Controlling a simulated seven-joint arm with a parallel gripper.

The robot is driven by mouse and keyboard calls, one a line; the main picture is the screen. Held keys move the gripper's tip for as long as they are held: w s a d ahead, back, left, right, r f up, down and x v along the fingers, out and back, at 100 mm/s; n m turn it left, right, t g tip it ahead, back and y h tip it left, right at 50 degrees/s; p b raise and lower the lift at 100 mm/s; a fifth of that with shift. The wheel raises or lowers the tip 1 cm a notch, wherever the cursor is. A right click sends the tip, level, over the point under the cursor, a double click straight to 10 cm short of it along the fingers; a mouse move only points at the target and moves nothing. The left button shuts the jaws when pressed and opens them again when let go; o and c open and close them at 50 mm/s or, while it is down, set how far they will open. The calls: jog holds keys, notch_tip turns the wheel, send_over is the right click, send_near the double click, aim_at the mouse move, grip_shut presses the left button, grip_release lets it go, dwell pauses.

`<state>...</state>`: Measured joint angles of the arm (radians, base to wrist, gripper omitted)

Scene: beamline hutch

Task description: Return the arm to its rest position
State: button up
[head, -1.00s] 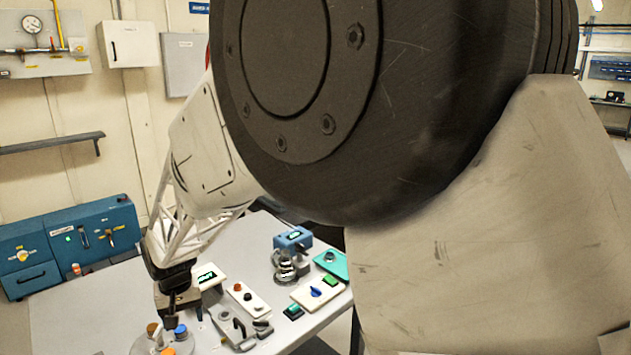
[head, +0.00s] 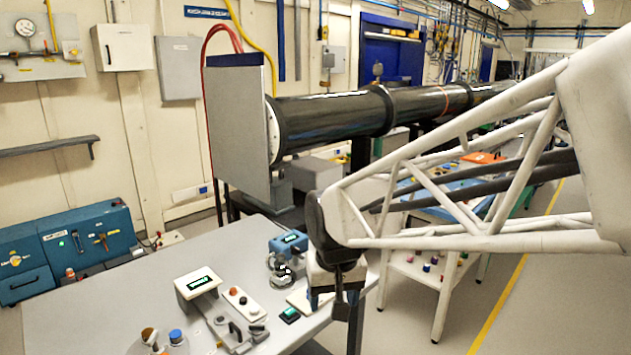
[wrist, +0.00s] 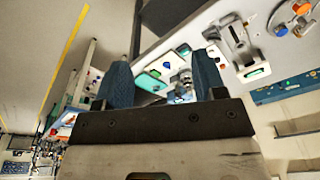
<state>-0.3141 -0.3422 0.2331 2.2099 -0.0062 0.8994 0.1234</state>
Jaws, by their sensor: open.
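My gripper (head: 333,305) hangs at the end of my white lattice arm, which reaches in from the right in the head view. It is over the right front edge of the grey table (head: 130,290). In the wrist view my gripper (wrist: 163,78) has two blue fingers spread apart. Nothing is held between them. In the head view the gripper hides part of a pale panel behind it.
The table holds a white box with a green display (head: 197,283), a panel with buttons (head: 244,303) and a blue-topped device (head: 289,243). A long dark beam pipe (head: 340,115) runs behind. A white cart (head: 425,268) stands to the right, with open floor beyond.

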jog(key=s+d+m+t, duration=0.1)
jog(key=s+d+m, duration=0.1)
jog(key=s+d, duration=1.3)
jog(key=shift+s+d+r+h, duration=0.2)
jog(key=shift+s+h, duration=0.1)
jog(key=shift+s, duration=0.6)
